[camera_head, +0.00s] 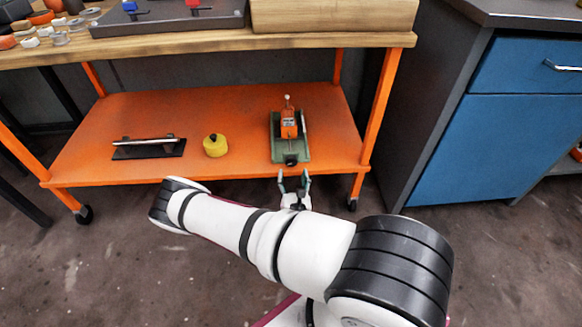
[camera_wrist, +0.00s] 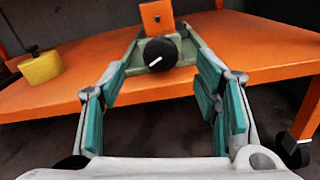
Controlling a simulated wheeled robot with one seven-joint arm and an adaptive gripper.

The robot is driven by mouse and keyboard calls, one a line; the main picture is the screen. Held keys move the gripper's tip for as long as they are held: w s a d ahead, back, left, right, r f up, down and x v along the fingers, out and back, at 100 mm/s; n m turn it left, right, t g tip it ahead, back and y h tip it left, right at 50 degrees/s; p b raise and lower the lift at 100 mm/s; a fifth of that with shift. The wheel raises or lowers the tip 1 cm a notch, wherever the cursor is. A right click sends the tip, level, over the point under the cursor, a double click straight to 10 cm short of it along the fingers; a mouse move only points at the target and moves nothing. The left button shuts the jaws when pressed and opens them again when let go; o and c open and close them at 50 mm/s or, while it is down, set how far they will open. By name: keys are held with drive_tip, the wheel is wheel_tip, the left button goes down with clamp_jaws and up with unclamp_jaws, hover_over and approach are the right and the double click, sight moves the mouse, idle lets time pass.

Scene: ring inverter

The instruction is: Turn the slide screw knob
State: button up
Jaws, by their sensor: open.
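The slide screw device has a green base (camera_head: 277,136) with an orange block (camera_head: 289,123) on it. It stands at the right part of the orange lower shelf. Its black knob (camera_head: 291,159) faces the front edge of the shelf. In the wrist view the round black knob (camera_wrist: 161,53) has a white mark and shows beyond my fingers, between them in the picture. My gripper (camera_head: 293,180) is open and empty, just in front of the knob and apart from it. Its teal finger pads (camera_wrist: 162,80) stand on either side in the wrist view.
A dark plate with a metal bar (camera_head: 148,148) lies farther left. An orange shelf post (camera_head: 381,95) and a blue cabinet (camera_head: 520,140) stand to the right.

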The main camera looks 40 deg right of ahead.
sight(292, 162)
drive_tip(key=b+x, duration=0.2)
drive_tip(key=x, duration=0.4)
drive_tip(key=shift+w+d, duration=0.2)
drive_tip(key=c, duration=1.1)
